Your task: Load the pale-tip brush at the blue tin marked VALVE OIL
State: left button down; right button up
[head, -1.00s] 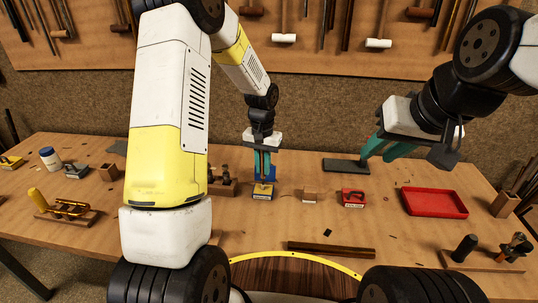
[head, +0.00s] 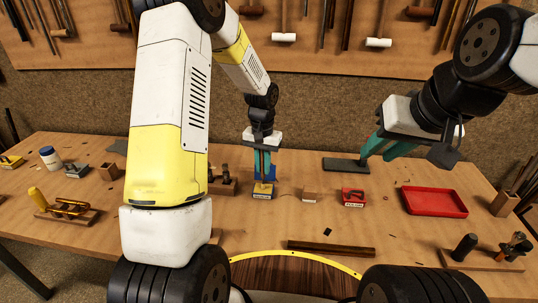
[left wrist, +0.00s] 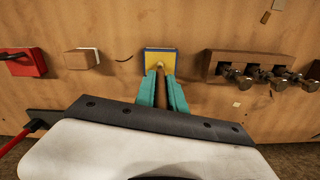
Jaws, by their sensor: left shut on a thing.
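My left gripper (head: 263,172) is shut on a brush with a brown handle (left wrist: 161,88), which points down. In the left wrist view the brush's pale end meets or lies just above a yellow pad with a blue border (left wrist: 152,54); contact is unclear. The label is too small to read. My right gripper (head: 376,159) is open and empty, near a dark flat block (head: 343,164).
A red tin (head: 353,196) and a small wooden block (head: 310,193) stand to the right. A red tray (head: 434,202) is further right. A wooden rack with metal parts (left wrist: 250,66) stands close beside the pad. A dark wooden bar (head: 331,248) lies at the front.

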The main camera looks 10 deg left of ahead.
pick_arm(q)
jog(key=shift+r, duration=3.5)
jog(key=shift+f, duration=0.1)
